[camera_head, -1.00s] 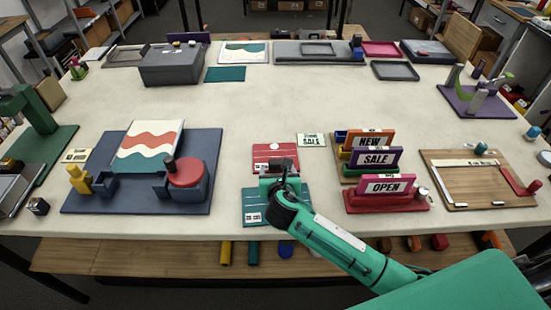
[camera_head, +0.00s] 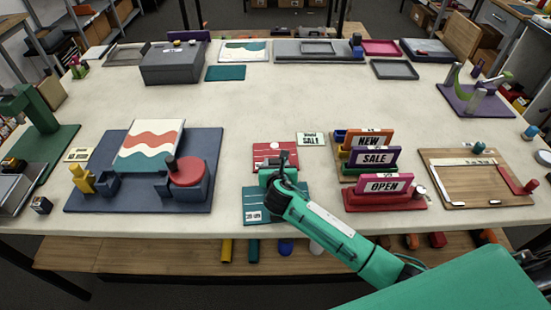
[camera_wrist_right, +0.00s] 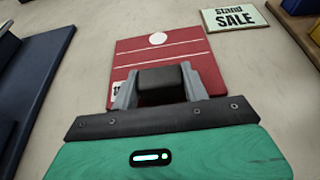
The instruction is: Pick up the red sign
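The red sign (camera_head: 263,151), a flat red panel with white lines and a white dot, lies on the table in front of my right gripper. It fills the upper middle of the right wrist view (camera_wrist_right: 190,48). My right gripper (camera_head: 284,160) is over the near part of the red sign and hides some of it. In the right wrist view its grey fingers flank a dark block (camera_wrist_right: 163,85) at the sign's near edge. I cannot tell whether they are open, shut or touching the sign. My left gripper is not in view.
A teal panel (camera_head: 255,205) lies nearer, partly under my right arm. A "Stand SALE" card (camera_head: 311,139) lies behind right. Sign stands with NEW, SALE and OPEN (camera_head: 384,186) are close on the right. A dark blue board (camera_head: 140,205) is left. The table's middle is clear.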

